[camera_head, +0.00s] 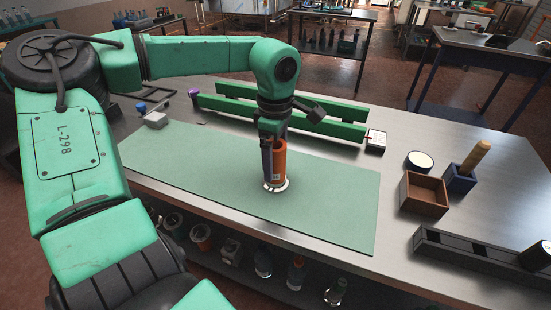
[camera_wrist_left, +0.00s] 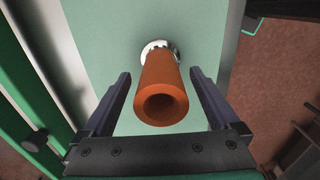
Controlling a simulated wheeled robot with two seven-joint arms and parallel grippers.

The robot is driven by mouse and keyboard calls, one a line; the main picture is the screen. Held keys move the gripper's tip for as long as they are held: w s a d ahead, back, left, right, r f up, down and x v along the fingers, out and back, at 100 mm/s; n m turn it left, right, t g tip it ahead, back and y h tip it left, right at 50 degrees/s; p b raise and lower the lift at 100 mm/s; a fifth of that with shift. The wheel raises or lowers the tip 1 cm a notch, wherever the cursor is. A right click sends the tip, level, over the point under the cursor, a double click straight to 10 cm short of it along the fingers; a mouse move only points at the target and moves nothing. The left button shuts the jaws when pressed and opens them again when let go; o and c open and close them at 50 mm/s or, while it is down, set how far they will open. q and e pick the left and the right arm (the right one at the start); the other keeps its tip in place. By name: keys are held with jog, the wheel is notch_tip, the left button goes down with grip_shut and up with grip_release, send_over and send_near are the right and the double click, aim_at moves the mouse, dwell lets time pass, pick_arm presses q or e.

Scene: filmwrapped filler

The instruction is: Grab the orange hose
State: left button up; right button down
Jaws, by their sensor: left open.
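The orange hose (camera_head: 279,163) stands upright on a round, light-coloured base on the green mat (camera_head: 335,205). In the left wrist view the hose (camera_wrist_left: 162,88) points up toward the camera, with its hollow open end showing. My left gripper (camera_head: 272,160) is directly above and around the hose. In the left wrist view its two dark fingers (camera_wrist_left: 160,95) are spread, one on each side of the hose, with a visible gap on both sides. My right gripper is not in view.
Green rails (camera_head: 325,125) lie behind the mat. A brown wooden box (camera_head: 424,195), a blue holder (camera_head: 459,180) with a wooden handle and a round white-topped tin (camera_head: 419,160) stand to the right. A long dark tray (camera_head: 480,257) lies at the front right.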

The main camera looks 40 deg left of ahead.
pick_arm(q)
jog(key=shift+r, duration=0.1)
grip_shut()
